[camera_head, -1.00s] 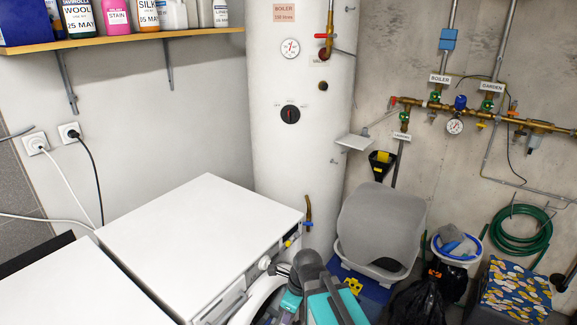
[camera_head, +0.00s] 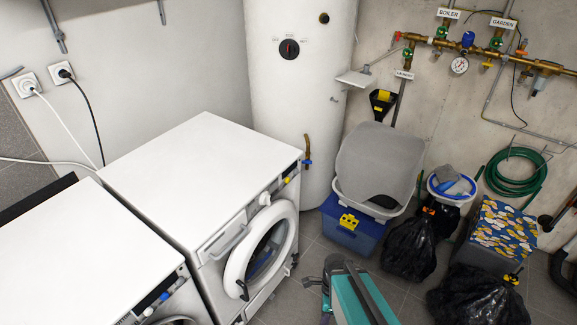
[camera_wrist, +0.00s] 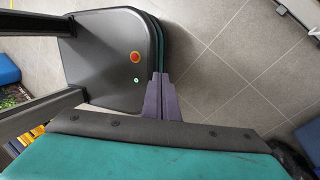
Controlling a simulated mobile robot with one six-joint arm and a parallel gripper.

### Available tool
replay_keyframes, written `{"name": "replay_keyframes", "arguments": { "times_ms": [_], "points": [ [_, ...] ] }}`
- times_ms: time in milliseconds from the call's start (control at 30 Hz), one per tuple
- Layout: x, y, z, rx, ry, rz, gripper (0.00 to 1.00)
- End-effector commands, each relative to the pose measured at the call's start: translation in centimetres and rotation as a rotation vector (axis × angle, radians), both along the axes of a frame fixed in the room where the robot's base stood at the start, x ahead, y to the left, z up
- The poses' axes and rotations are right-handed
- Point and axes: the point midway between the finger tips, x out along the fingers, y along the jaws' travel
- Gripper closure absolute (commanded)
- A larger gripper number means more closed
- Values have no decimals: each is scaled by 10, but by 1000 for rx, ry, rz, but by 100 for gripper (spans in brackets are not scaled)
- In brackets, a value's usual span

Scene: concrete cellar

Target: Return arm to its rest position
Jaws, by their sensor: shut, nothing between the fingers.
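My gripper (camera_wrist: 160,78) shows in the wrist view as two purple-grey fingers. They are shut against each other with nothing between them, over my own dark base and the floor. In the head view, my teal-and-grey arm (camera_head: 352,298) shows at the bottom middle, in front of the washing machine and to its right. The fingers cannot be made out in that view.
A white washing machine (camera_head: 199,160) stands left of my arm, beside another white machine (camera_head: 80,255). A blue crate (camera_head: 352,235), black bags (camera_head: 408,248) and a patterned box (camera_head: 506,228) stand to the right. Bare tiled floor (camera_head: 312,262) lies between.

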Motion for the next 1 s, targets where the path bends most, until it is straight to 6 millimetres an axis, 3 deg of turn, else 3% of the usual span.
{"name": "replay_keyframes", "arguments": {
  "times_ms": [200, 500, 767, 1000],
  "points": [
    [-47, -19, -31, 70, 56, 231, 100],
    [-93, -35, -57, 201, 98, 567, 100],
    [-116, -43, -68, 327, 107, 866, 100],
    [-120, -48, -70, 441, 88, 1149, 100]
  ]
}}
